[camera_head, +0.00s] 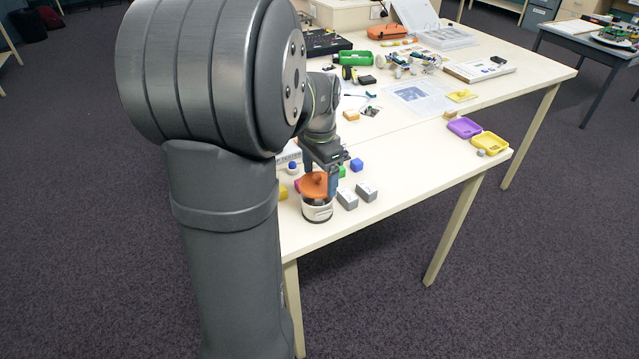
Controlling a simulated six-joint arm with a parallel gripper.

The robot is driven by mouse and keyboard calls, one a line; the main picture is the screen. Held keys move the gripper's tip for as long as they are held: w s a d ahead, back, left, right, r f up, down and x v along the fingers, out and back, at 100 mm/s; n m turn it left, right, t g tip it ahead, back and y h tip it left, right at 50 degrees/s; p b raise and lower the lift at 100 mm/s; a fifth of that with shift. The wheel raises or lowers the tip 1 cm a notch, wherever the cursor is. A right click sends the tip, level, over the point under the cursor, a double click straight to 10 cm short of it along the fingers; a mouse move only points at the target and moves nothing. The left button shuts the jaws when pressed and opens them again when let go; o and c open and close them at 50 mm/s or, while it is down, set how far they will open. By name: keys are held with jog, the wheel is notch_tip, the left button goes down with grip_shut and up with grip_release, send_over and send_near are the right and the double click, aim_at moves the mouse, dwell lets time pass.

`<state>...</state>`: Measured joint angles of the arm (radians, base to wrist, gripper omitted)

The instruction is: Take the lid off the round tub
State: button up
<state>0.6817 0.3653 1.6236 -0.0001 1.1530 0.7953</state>
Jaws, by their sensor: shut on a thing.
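The round tub (317,213) is white with a dark band and stands near the front edge of the table. Its orange lid (311,188) is just above the tub and looks tilted. Dark contents or the tub's inside show beneath the lid's lower edge. My gripper (320,180) points down and is shut on the orange lid. One dark finger shows on the right side of the lid; the other finger and the exact grip are hard to make out at this size.
Purple (464,128) and yellow (490,144) trays are at the table's right edge. The table between is clear.

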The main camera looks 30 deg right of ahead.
jog(key=s+d+r, duration=0.4)
jog(key=s+r, duration=0.3)
jog(key=s, duration=0.3)
jog(key=w+a+f+n, duration=0.1)
jog(key=w+a+f, duration=0.2)
jog(key=w+a, duration=0.3)
jog(key=w+a+f, duration=0.3)
jog(key=w+a, duration=0.1)
jog(key=a, duration=0.4)
notch_tip(320, 180, down, 6)
jog(key=shift+s+r, duration=0.15)
jog(key=shift+r, duration=0.1)
jog(key=shift+f, duration=2.35)
jog(key=shift+f, duration=0.1)
jog(key=o, duration=0.9)
notch_tip(320, 180, up, 12)
